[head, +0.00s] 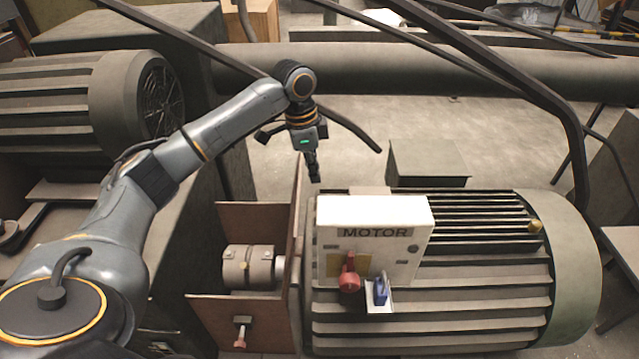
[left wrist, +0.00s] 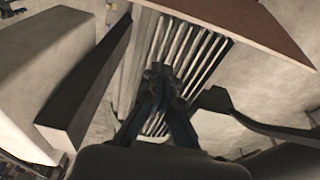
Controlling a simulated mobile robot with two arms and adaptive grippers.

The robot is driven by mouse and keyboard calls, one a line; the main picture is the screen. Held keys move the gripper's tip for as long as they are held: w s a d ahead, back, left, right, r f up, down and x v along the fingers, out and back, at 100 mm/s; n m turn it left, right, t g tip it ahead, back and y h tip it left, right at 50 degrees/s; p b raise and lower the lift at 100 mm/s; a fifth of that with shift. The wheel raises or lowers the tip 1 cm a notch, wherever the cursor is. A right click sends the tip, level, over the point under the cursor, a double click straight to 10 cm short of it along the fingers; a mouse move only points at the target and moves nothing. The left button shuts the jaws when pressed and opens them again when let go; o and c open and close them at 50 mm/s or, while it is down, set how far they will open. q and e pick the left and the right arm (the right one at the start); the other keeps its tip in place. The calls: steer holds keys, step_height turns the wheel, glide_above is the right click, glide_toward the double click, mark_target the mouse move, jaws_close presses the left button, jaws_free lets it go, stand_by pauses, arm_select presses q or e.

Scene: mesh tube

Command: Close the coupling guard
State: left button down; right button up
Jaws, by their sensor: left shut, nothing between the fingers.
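The brown coupling guard stands open on top at the left end of the motor. Its front plate (head: 225,315) and back plate (head: 248,222) flank the bare grey coupling (head: 248,267). A tall brown panel (head: 297,215) stands upright, seen nearly edge-on, between the coupling and motor. A brown panel also shows at upper right in the left wrist view (left wrist: 245,22). My left gripper (head: 314,175) points down, shut and empty, right of the upright panel's top and behind the motor box. Its dark fingers (left wrist: 160,85) appear over pale ribs in the left wrist view. My right gripper is not in view.
The ribbed motor (head: 470,290) carries a white MOTOR box (head: 375,215) with a red padlock-like piece (head: 348,275) and a blue one (head: 381,290). Another ribbed machine (head: 60,100) stands at left. Dark bars cross above at right.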

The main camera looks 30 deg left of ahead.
mark_target(296, 223)
arm_select(q)
step_height(296, 223, down, 8)
steer(key=s+a+p, duration=0.2)
steer(key=p, duration=0.3)
steer(key=shift+f+p, duration=0.25)
steer(key=shift+p, duration=0.1)
steer(key=shift+w, duration=0.2)
